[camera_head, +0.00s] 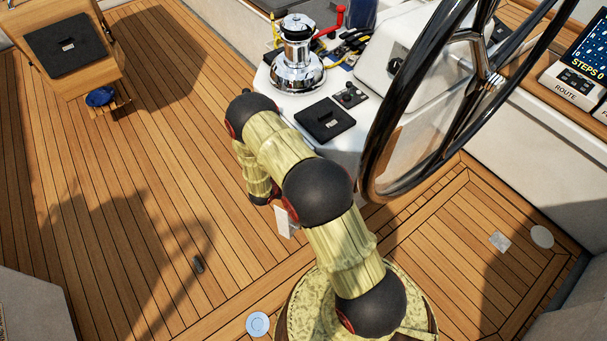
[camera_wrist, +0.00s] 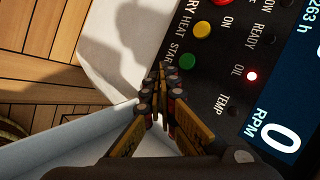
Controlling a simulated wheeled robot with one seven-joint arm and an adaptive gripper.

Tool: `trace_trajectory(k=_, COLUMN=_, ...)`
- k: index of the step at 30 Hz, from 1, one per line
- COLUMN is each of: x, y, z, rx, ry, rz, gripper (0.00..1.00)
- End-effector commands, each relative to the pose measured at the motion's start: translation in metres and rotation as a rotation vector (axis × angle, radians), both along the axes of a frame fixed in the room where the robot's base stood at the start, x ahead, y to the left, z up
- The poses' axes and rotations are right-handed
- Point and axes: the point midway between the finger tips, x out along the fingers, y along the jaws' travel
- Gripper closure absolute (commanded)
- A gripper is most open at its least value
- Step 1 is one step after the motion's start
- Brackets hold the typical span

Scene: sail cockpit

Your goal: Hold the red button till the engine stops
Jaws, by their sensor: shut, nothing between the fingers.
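The dark engine panel (camera_wrist: 222,55) fills the right part of the wrist view. The red button (camera_wrist: 222,2) shows only as a sliver at the top edge. A yellow button (camera_wrist: 203,31) and a green button (camera_wrist: 187,62) lie below it in the same row. My gripper (camera_wrist: 163,74) is shut and empty, its tips just left of and below the green button, apart from the red one. Whether the tips touch the panel I cannot tell. The display (camera_wrist: 285,95) reads RPM 0, and the red OIL lamp (camera_wrist: 252,76) is lit. In the head view my arm hides the gripper.
White console edges (camera_wrist: 105,120) lie left of the panel. In the head view the steering wheel (camera_head: 378,95) stands right of my arm, with a chrome winch (camera_head: 297,65) behind it. A wooden table (camera_head: 92,75) is at far left. Teak deck (camera_head: 120,190) between is mostly clear.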

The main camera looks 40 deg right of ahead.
Motion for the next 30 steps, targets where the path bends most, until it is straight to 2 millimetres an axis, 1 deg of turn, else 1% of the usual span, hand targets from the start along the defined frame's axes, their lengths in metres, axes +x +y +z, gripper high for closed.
trace_trajectory(k=4, x=0.0, y=0.009, z=0.0, rx=0.0, ry=0.0, rz=0.001, gripper=1.0)
trace_trajectory(k=16, x=-0.001, y=0.044, z=0.0, rx=0.0, ry=0.0, rz=0.003, gripper=1.0)
trace_trajectory(k=21, x=-0.002, y=0.05, z=0.0, rx=0.0, ry=0.0, rz=0.0, gripper=1.0)
trace_trajectory(k=30, x=-0.002, y=0.05, z=0.0, rx=0.0, ry=0.0, rz=0.0, gripper=1.0)
